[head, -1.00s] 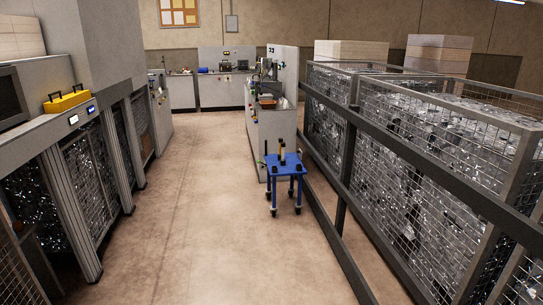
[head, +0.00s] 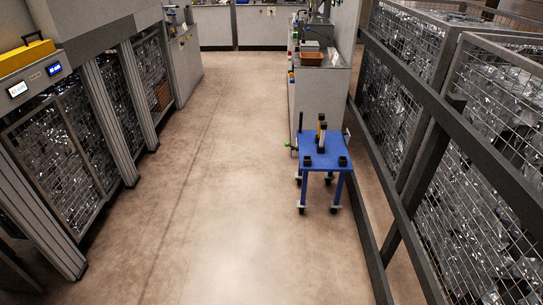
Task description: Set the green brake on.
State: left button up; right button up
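A small blue wheeled cart (head: 335,160) stands on the floor right of the middle in the head view, at the near end of a grey counter. It has dark castors and several black and yellow parts on its top. A small green piece (head: 288,145) shows at the cart's left edge, beside the counter's foot. It may be the green brake, but it is too small to tell whether it is on or off. Neither of my grippers is in view.
The grey counter (head: 308,95) behind the cart carries a brown tray (head: 308,59). A dark rail (head: 440,110) and wire cages run along the right. Cabinets with mesh fronts (head: 75,140) line the left. The floor (head: 225,190) between is clear.

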aim_at(287, 144)
jog(key=i+l+z, duration=0.15)
jog(key=i, duration=0.4)
jog(key=i+j, duration=0.25)
jog(key=i, duration=0.25)
jog(key=i+j, duration=0.25)
jog(key=i, duration=0.25)
jog(key=i+j, duration=0.25)
jog(key=i, duration=0.2)
jog(key=i+j, duration=0.25)
jog(key=i, duration=0.25)
